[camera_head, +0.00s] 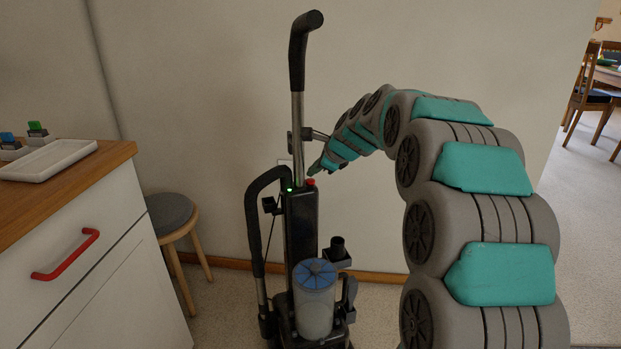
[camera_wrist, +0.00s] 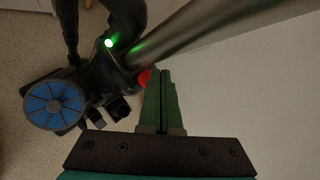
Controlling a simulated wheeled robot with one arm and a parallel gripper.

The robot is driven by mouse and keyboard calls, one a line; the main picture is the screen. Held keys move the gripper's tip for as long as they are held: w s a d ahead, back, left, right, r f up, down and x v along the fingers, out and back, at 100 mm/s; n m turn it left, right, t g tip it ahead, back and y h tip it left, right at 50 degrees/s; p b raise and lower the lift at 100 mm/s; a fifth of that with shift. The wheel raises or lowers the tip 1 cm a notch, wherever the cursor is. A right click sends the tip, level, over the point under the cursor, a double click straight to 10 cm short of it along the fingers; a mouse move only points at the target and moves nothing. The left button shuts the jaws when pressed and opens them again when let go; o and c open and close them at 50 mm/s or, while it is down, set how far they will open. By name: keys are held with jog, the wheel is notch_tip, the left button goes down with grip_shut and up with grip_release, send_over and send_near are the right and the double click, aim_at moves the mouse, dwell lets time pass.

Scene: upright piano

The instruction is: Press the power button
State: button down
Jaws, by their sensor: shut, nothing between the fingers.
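An upright vacuum cleaner (camera_head: 302,230) with a black body stands on the floor by the wall. A red button (camera_head: 310,182) is on top of its body, beside the metal tube; it also shows in the wrist view (camera_wrist: 144,77), partly hidden by my fingers. A green light (camera_head: 290,190) glows to the left of the button and shines in the wrist view (camera_wrist: 108,43). My gripper (camera_head: 312,172) is shut and empty, its tips right at the red button. In the wrist view, my gripper's fingers (camera_wrist: 160,74) lie together next to the button. I cannot tell whether they touch it.
The metal tube (camera_head: 297,140) and black handle (camera_head: 298,50) rise close to my fingertips. A stool (camera_head: 170,212) and a white cabinet (camera_head: 90,262) with a red handle stand at left. A dining area shows at far right, with open floor before it.

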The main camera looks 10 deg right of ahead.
aim_at(314, 184)
jog(key=shift+r+p, duration=0.95)
jog(key=shift+r, duration=2.1)
